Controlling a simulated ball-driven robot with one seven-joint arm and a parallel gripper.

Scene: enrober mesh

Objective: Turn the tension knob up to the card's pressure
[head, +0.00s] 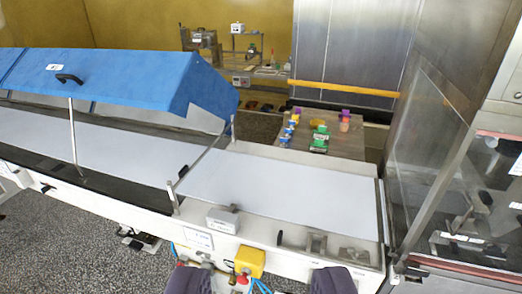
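A white card or label (198,240) is fixed on the front of the cream conveyor frame; its print is too small to read. Below and right of it is a yellow box (250,261), with a small red part (243,279) under its front edge. Brass fittings (205,265) and blue tubing (263,286) sit beside it. I cannot tell which part is the tension knob. My gripper (262,284) shows as two dark fingertips at the bottom edge. They are wide apart, with the yellow box and red part showing between them. Nothing is seen held.
The pale conveyor belt (280,190) runs across the frame, under a raised blue hood (110,75) at left. A grey box (222,219) stands on the near rail. A glass-sided cabinet (430,160) bounds the right. A table (345,147) with coloured items stands behind.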

